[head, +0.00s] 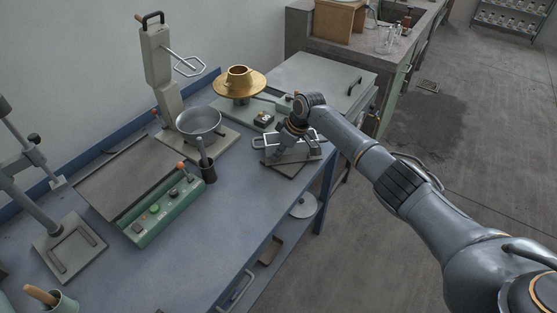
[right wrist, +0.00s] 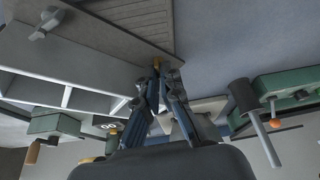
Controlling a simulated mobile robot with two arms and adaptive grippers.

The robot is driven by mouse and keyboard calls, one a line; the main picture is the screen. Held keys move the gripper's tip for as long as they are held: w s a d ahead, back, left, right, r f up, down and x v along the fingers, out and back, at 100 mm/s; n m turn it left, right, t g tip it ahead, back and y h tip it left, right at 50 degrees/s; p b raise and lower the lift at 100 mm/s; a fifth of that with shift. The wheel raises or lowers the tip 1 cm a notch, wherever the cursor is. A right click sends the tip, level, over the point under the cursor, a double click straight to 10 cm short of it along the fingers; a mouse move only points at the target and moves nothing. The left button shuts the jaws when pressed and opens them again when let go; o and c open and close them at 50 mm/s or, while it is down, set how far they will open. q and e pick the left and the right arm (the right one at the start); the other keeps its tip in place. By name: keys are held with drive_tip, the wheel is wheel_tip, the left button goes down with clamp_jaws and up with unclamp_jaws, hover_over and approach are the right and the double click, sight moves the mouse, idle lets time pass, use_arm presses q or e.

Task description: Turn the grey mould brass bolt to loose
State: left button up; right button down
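The grey mould (head: 288,168) lies near the right end of the blue bench, with a pale metal handle frame beside my gripper. My right gripper (head: 290,147) is over the mould, pointing down, and hides much of it in the head view. My left gripper is in neither view.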

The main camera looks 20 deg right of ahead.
drive_tip(key=n+b, duration=0.2)
drive_tip(key=b, duration=0.1)
drive_tip(key=n+g+y+b, duration=0.1)
drive_tip(key=n+b, duration=0.1)
drive_tip(key=shift+w+d+f, duration=0.1)
drive_tip(key=shift+w+f, duration=0.1)
drive_tip(key=shift+f, duration=0.05)
drive_tip(key=shift+r+n+g+b, duration=0.2)
drive_tip(key=shift+n+g+b, duration=0.3)
drive_tip(key=shift+n+b, duration=0.6)
drive_tip(key=shift+d, duration=0.1)
drive_tip(key=c, duration=1.5)
unclamp_jaws()
drive_tip(key=shift+r, duration=0.1)
